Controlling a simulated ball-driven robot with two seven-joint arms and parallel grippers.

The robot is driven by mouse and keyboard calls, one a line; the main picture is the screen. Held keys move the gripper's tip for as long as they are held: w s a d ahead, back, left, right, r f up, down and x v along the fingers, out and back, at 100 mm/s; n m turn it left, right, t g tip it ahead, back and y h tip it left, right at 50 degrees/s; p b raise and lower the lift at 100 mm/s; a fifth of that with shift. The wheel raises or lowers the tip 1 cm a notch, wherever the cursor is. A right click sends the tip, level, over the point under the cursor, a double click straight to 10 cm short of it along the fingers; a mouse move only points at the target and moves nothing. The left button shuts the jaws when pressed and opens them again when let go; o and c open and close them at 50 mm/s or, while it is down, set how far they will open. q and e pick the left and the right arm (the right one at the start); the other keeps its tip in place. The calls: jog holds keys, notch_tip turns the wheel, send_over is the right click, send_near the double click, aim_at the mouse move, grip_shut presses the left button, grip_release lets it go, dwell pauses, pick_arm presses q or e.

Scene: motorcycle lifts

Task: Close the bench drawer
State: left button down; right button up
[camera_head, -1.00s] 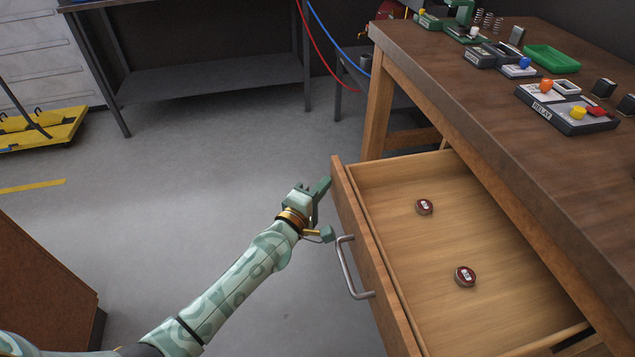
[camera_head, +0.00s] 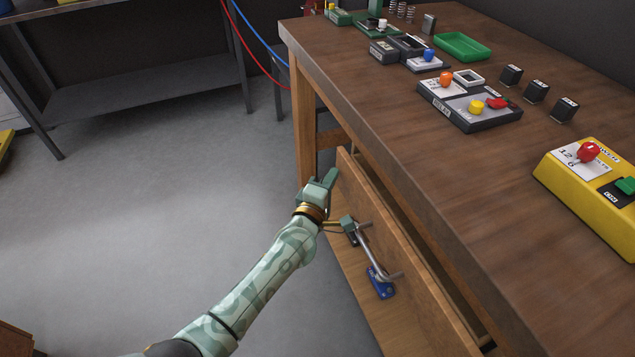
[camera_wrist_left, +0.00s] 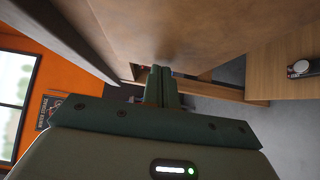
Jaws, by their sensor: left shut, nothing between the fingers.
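The bench drawer's wooden front (camera_head: 422,300) stands a short way out from the bench (camera_head: 440,200), with a narrow dark gap behind its top edge. Its metal bar handle (camera_head: 372,252) is on the front face. The inside of the drawer is almost wholly hidden. My left gripper (camera_head: 328,184) is shut and empty at the far end of the drawer front, beside or against it; I cannot tell whether it touches. In the left wrist view my shut fingers (camera_wrist_left: 161,86) point toward a brown wooden surface. My right gripper is not in view.
On the bench top stand a yellow control box (camera_head: 590,200), a green tray (camera_head: 462,46), a dark switch panel (camera_head: 470,108) and several small black blocks. A blue item (camera_head: 380,284) lies on wood below the handle. Grey floor (camera_head: 180,200) is open at left.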

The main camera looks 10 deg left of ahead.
pick_arm(q)
jog(key=shift+w+d, duration=0.7)
jog(key=shift+d, duration=0.3)
jog(key=shift+d+r, duration=0.1)
jog(key=shift+r, duration=0.2)
